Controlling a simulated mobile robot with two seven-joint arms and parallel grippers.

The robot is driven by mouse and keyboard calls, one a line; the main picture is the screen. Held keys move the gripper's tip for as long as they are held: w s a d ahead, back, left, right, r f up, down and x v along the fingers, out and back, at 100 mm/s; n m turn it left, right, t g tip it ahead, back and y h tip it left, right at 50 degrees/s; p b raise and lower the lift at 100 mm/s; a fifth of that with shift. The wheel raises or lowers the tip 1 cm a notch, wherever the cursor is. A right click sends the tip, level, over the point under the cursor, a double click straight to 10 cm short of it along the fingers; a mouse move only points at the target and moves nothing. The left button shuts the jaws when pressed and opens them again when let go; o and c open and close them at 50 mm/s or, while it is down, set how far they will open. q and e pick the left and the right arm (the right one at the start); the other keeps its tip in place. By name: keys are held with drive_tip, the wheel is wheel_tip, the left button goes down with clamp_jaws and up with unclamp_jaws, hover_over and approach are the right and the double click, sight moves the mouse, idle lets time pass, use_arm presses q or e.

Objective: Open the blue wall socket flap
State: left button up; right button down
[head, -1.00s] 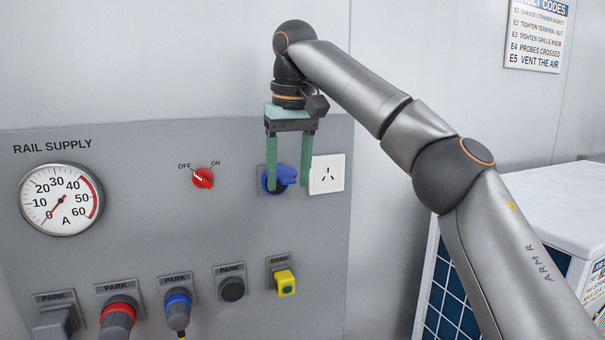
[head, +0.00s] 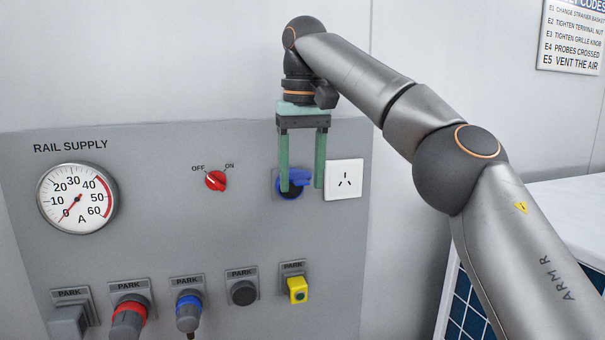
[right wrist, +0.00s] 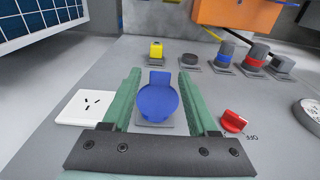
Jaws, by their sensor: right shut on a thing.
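The blue socket flap (head: 298,178) is on the grey panel, left of the white outlet. In the head view it stands out from the socket, and a dark round opening shows below it. In the right wrist view the flap (right wrist: 157,103) is a blue disc with a tab, between the two green fingers. My right gripper (head: 302,188) points down in front of the panel and is shut on the flap, one finger on each side. The fingers hide part of the socket. My left gripper is not in view.
The white outlet (head: 344,180) is close beside the right finger. A red OFF/ON switch (head: 216,181) and a gauge (head: 78,199) are to the left. Below are several parked connectors, including a yellow one (head: 297,289). The panel between the switch and connectors is clear.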

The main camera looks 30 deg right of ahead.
drive_tip(key=shift+c, duration=0.8)
unclamp_jaws()
drive_tip(key=shift+d+f, duration=0.1)
drive_tip(key=shift+f, duration=0.05)
